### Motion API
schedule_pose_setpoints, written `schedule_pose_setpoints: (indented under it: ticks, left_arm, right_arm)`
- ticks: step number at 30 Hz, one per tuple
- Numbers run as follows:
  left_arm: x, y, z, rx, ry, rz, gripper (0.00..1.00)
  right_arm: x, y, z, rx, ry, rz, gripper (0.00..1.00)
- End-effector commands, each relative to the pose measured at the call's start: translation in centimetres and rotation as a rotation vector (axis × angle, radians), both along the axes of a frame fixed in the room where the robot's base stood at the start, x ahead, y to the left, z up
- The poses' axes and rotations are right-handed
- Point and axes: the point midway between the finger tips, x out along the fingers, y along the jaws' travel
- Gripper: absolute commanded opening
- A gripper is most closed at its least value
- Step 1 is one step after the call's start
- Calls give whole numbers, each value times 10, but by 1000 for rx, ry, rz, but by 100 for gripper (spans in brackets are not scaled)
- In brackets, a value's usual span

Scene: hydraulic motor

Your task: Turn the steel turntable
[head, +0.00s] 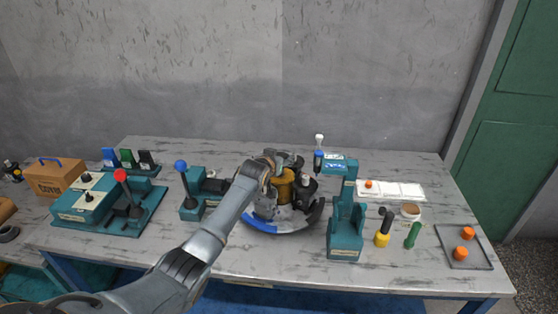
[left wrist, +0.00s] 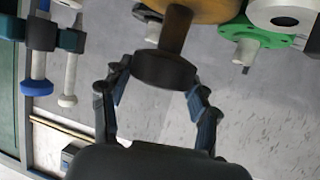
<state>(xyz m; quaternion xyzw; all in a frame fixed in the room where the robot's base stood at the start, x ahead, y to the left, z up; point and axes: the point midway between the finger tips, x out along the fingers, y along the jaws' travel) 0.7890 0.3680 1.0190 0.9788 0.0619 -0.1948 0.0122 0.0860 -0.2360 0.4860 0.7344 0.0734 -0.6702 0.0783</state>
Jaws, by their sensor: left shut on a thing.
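The steel turntable (head: 298,222) is a round plate with a blue section and a dark section on its rim, in the middle of the table. A golden-brown cylinder (head: 286,185) and several other parts stand on it. My left gripper (head: 283,163) is over the turntable and its arm hides the left part. In the left wrist view, its two fingers (left wrist: 158,85) are shut on a dark round knob (left wrist: 165,70). The knob's brown stem leads to the golden-brown body (left wrist: 197,9). My right gripper is not in view.
A teal press-like stand (head: 346,225) is close on the turntable's right. A blue-knobbed lever unit (head: 190,195) is on the left, with a red-knobbed lever box beyond it. A white tray (head: 400,190), a yellow-based tool (head: 383,235) and a grey tray (head: 452,255) are farther right.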

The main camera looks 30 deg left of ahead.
Motion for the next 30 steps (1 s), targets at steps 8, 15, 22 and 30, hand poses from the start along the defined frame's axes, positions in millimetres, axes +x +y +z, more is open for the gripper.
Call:
schedule_pose_setpoints:
  ticks: [8, 15, 22, 30]
  left_arm:
    - [5, -3, -3, -6, 1, 126, 4]
    - [6, -2, -5, -6, 0, 237, 4]
    - [6, -2, -4, -4, -2, 321, 4]
    - [6, -1, -2, -3, 0, 378, 4]
  right_arm:
    - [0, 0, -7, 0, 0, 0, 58]
    - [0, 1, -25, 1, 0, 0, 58]
    - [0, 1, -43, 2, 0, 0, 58]
    - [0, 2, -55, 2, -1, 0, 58]
